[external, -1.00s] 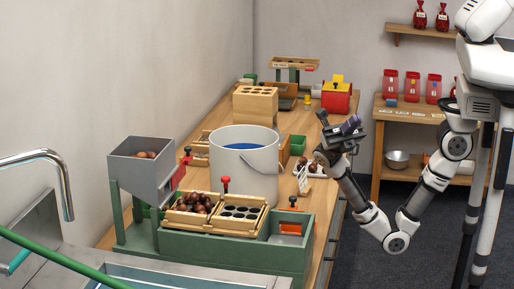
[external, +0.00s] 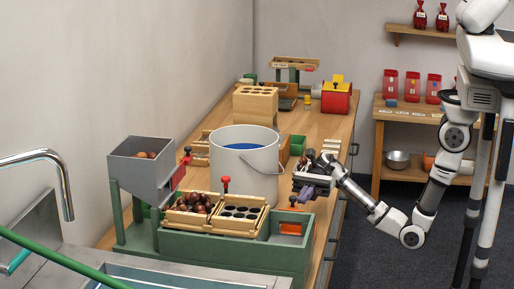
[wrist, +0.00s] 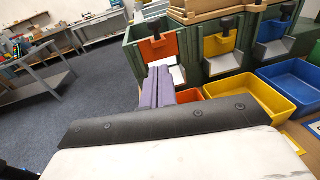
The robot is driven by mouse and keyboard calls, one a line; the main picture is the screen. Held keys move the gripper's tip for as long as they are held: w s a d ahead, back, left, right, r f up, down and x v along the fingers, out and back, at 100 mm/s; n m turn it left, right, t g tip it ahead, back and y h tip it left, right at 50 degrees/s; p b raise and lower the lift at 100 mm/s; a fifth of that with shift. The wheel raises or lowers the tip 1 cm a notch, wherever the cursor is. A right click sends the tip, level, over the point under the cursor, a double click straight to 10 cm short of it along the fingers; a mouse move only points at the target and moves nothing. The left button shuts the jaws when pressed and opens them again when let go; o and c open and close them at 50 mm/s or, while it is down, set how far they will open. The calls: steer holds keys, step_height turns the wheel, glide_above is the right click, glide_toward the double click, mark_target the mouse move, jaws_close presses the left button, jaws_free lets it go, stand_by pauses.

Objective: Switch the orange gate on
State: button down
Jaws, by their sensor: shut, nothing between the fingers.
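The orange gate (external: 290,229) is at the right end of the green trough in the external view, with a small handle above it. In the wrist view the orange gate (wrist: 158,48) is a flat plate on a green housing with a black knob on top. My gripper (external: 306,190) is above and slightly right of the gate in the external view. In the wrist view my gripper's purple fingers (wrist: 159,82) are together and empty, pointing toward the orange gate and overlapping its lower part. I cannot tell whether they touch it.
Beside it are a yellow gate (wrist: 219,45) and a blue gate (wrist: 287,14). A yellow bin (wrist: 256,98) and a blue bin (wrist: 296,82) stand in front. The white bucket (external: 244,175) and chestnut tray (external: 172,216) are left of my gripper. Floor on the right is clear.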

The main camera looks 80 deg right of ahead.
mark_target(292, 210)
steer(key=a+r+p, duration=0.2)
steer(key=a, duration=0.3)
steer(key=shift+w+a+r+p, duration=0.25)
steer(key=shift+w+p, duration=0.05)
steer(key=shift+w, duration=0.15)
steer(key=shift+a+r, duration=0.15)
steer(key=shift+r, duration=0.4)
steer(key=shift+a+r, duration=0.15)
steer(key=shift+r, duration=0.35)
steer(key=shift+b, duration=0.3)
